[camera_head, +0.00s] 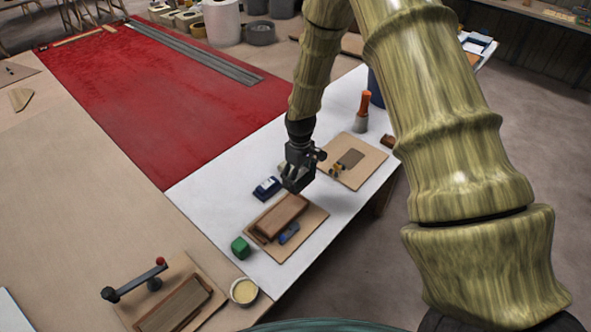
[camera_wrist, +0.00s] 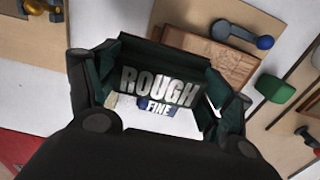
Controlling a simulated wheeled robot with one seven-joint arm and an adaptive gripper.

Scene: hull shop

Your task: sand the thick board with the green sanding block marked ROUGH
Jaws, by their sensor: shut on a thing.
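My gripper (camera_head: 297,178) is shut on a dark green block marked ROUGH (camera_wrist: 160,87), whose lettering shows between the fingers in the wrist view. It hangs above the white table top, just behind a thick brown board (camera_head: 280,216). That board lies on a thin base board, with a blue-knobbed clamp (camera_head: 289,233) at its front right. The board also shows in the wrist view (camera_wrist: 208,58), up and right of the held block. The gripper hides most of the block in the head view.
A blue block (camera_head: 266,188), marked FINE in the wrist view (camera_wrist: 158,109), lies left of the gripper. A green cube (camera_head: 240,248) and cream bowl (camera_head: 244,291) stand nearer. Other clamped boards lie behind right (camera_head: 351,160) and front left (camera_head: 174,304). An orange-handled tool (camera_head: 362,112) stands behind.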

